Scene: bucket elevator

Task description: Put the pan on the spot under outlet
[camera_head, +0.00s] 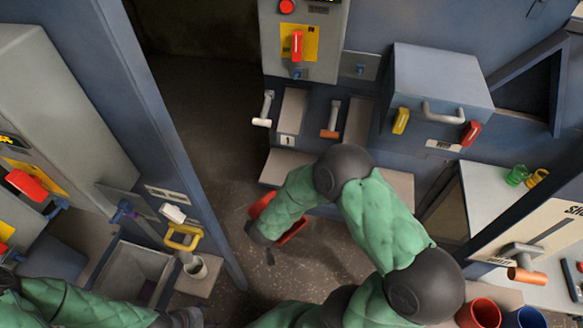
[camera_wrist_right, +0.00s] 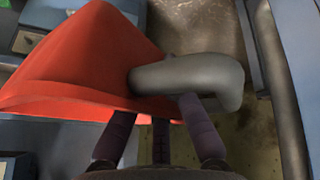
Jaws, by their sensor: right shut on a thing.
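The red pan (camera_head: 291,230) is in the middle of the head view, low over the brown floor and partly hidden by my right forearm. In the right wrist view the red pan (camera_wrist_right: 85,60) fills the upper left, and its grey handle (camera_wrist_right: 185,75) points right. My right gripper (camera_wrist_right: 160,115) is shut on the pan at its handle. A pale ledge (camera_head: 283,164) sits below the panel marked 1, just beyond the pan; my arm covers part of it. My left gripper (camera_head: 187,318) is at the bottom left edge, mostly cut off, its fingers unclear.
White-handled (camera_head: 263,108) and orange-handled (camera_head: 330,120) levers project from the blue machine above the ledge. A blue post (camera_head: 190,160) stands to the left. Red (camera_head: 480,313) and blue (camera_head: 525,318) cups stand at lower right. Floor around the pan looks clear.

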